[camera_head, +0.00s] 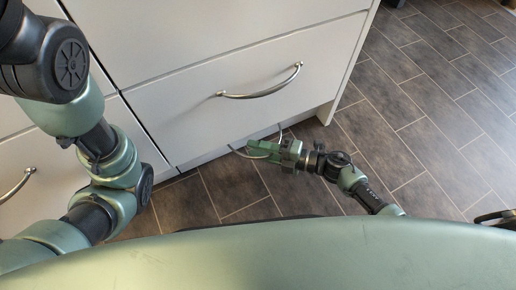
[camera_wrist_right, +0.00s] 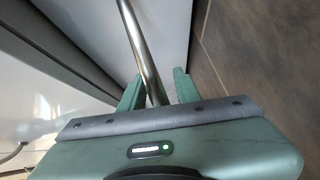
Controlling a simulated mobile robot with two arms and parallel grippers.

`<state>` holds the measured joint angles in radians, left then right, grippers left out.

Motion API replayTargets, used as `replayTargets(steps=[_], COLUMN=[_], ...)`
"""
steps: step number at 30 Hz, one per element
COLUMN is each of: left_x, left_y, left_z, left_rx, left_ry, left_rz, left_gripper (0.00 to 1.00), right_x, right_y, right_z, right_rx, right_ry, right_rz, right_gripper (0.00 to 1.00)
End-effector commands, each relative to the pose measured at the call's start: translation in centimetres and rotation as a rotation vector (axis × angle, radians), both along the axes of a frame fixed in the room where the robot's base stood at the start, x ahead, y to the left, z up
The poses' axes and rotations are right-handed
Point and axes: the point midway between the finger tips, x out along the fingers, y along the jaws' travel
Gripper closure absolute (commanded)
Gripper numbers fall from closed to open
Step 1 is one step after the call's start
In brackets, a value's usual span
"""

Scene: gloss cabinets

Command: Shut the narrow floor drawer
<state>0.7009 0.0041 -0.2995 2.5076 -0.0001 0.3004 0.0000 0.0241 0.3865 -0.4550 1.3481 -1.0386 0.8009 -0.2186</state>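The narrow floor drawer (camera_head: 207,158) is the low white strip at the foot of the cabinet in the head view; how far it stands out is hard to tell. Its curved metal handle (camera_head: 238,151) is partly hidden by my right gripper (camera_head: 262,147). In the right wrist view the handle (camera_wrist_right: 141,50) runs as a shiny bar between the two green fingers of my right gripper (camera_wrist_right: 158,88). The fingers are apart, with a gap beside the bar, so the gripper is open around the handle. My left arm shows at the left, but its gripper is out of view.
A larger white drawer with a curved handle (camera_head: 262,92) is above the floor drawer. Another handle (camera_head: 17,186) shows at the far left. The dark tiled floor (camera_head: 430,110) is clear to the right of the cabinet.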

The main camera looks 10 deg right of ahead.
Motion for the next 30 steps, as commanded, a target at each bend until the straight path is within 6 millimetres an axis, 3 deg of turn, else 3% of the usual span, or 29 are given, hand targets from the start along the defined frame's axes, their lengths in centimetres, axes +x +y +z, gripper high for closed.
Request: replayTargets(steps=[7,19,30], left_x=[0.5,0.6,0.3], left_y=[-0.1,-0.2,0.0], left_z=[0.8,3.8,3.8], left_rx=[0.002,0.000,-0.002], left_ry=[0.011,0.014,0.007], left_rz=[0.001,-0.002,-0.003], left_gripper=[0.22,0.22,0.22], right_x=[-0.5,-3.0,-3.2], right_y=[-0.9,-6.4,-7.0], right_z=[0.3,1.2,1.1], right_rx=[-0.001,-0.001,0.000], right_ry=[0.003,0.002,0.000], right_rz=[0.000,0.001,0.001], right_gripper=[0.68,0.68,0.68])
